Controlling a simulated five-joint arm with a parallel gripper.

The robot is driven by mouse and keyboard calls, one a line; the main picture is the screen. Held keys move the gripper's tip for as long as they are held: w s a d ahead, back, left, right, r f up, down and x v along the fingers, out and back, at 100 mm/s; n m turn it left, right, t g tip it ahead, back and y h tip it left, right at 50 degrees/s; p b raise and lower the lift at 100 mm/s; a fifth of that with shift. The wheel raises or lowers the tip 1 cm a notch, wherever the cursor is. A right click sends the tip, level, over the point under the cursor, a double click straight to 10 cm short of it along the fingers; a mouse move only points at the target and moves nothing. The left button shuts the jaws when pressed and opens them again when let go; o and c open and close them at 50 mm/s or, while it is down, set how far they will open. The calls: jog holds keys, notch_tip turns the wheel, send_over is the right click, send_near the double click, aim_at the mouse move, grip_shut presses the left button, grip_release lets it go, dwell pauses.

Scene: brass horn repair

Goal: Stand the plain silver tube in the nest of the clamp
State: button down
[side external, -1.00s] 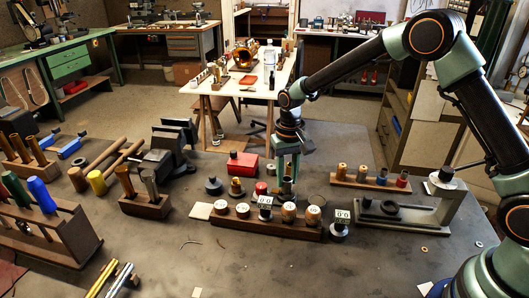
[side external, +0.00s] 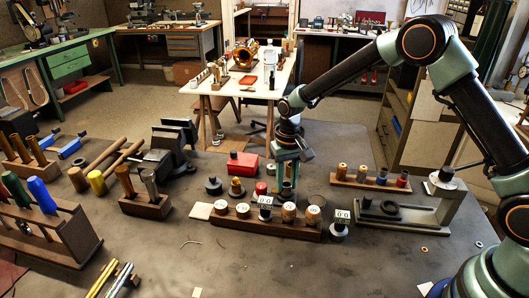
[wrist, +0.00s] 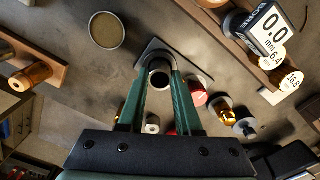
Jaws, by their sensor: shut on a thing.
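My gripper (side external: 287,190) points down over the middle of the bench, behind the long wooden rack. In the wrist view its green fingers (wrist: 159,84) are shut on a tube (wrist: 159,77), whose round dark opening and pale rim show between the tips. I take it for the plain silver tube; it looks upright. A dark plate (wrist: 196,73) with a pale edge lies beneath the tube; I cannot tell whether it belongs to the clamp or whether the tube touches it. The nest is not clearly visible.
The wooden rack (side external: 235,223) with round labels and small displays stands in front. A red piece (wrist: 197,97), a brass piece (wrist: 226,116) and a grey piece (side external: 213,187) stand nearby. A shallow ring (wrist: 106,30) lies close.

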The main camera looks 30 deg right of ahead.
jog(key=shift+f, duration=0.4)
jog(key=c, duration=0.5)
grip_release()
jog(key=o, duration=0.3)
jog(key=shift+r, duration=0.1)
notch_tip(320, 180, up, 7)
dwell(0.3)
